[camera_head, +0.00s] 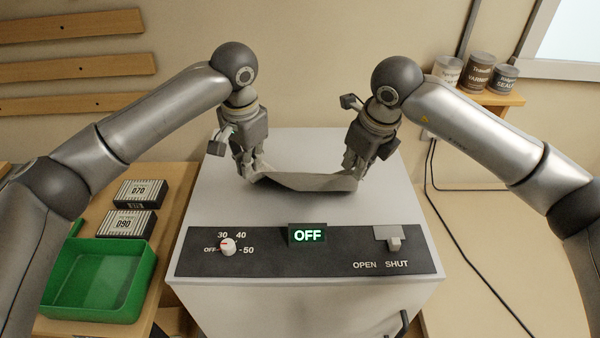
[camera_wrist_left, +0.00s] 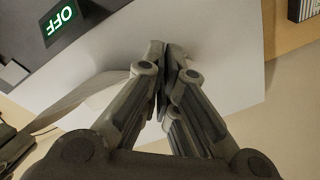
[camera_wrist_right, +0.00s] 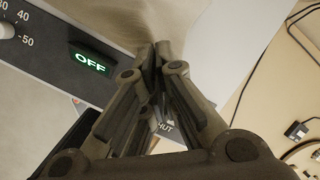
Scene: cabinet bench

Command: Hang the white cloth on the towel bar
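The white cloth (camera_head: 305,182) looks greyish in shade and spans between my two grippers, sagging a little in the middle, over the top of the white cabinet (camera_head: 290,150). My left gripper (camera_head: 249,176) is shut on its left end; in the left wrist view the cloth (camera_wrist_left: 78,100) runs off to the left from the closed fingers (camera_wrist_left: 160,50). My right gripper (camera_head: 352,174) is shut at the cloth's right end; its closed fingers (camera_wrist_right: 156,55) show in the right wrist view. I cannot make out a towel bar for certain in any view.
The cabinet's front panel has a dial (camera_head: 228,246), an OFF display (camera_head: 307,234) and an OPEN/SHUT switch (camera_head: 391,238). A black handle (camera_head: 404,323) is at the lower right. A green bin (camera_head: 98,280) and two boxes (camera_head: 141,193) stand left. Cans (camera_head: 479,72) sit on a wall shelf.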

